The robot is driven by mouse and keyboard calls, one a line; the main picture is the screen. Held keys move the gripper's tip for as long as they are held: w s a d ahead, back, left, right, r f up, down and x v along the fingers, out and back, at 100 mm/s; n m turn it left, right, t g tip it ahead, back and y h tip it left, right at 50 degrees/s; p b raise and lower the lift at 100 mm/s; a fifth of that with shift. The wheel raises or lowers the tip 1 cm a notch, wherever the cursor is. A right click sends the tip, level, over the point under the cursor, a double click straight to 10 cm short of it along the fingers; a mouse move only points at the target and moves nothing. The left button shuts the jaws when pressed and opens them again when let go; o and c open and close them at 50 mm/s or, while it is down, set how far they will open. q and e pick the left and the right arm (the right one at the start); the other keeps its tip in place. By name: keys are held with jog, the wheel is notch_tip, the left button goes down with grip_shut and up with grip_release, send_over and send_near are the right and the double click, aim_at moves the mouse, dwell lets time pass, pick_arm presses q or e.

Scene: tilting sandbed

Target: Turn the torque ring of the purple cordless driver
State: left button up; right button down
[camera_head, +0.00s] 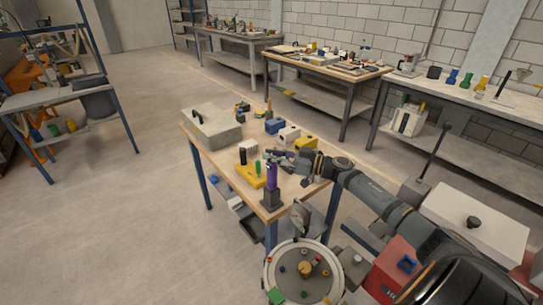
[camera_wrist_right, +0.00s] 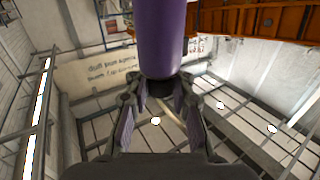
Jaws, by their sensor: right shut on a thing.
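The purple cordless driver (camera_head: 271,177) stands upright in a dark block-like base (camera_head: 271,200) near the front edge of the wooden table. My right gripper (camera_head: 273,158) comes in from the right and is shut at the driver's upper end. In the right wrist view, the purple body (camera_wrist_right: 162,38) comes down from the top edge, and its dark end sits between the fingers of my right gripper (camera_wrist_right: 160,98). The torque ring cannot be told apart from the dark parts around it. My left gripper is not in view.
On the wooden table, a yellow tool (camera_head: 250,175) lies left of the driver. A grey case (camera_head: 213,128) sits at the far left, and blue, white and yellow boxes (camera_head: 289,135) stand behind. A round tray (camera_head: 304,272) with small parts is in front of the table.

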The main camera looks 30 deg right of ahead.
aim_at(272, 153)
jog(key=c, duration=1.2)
grip_release()
jog(key=shift+o, duration=0.2)
notch_tip(272, 153, up, 10)
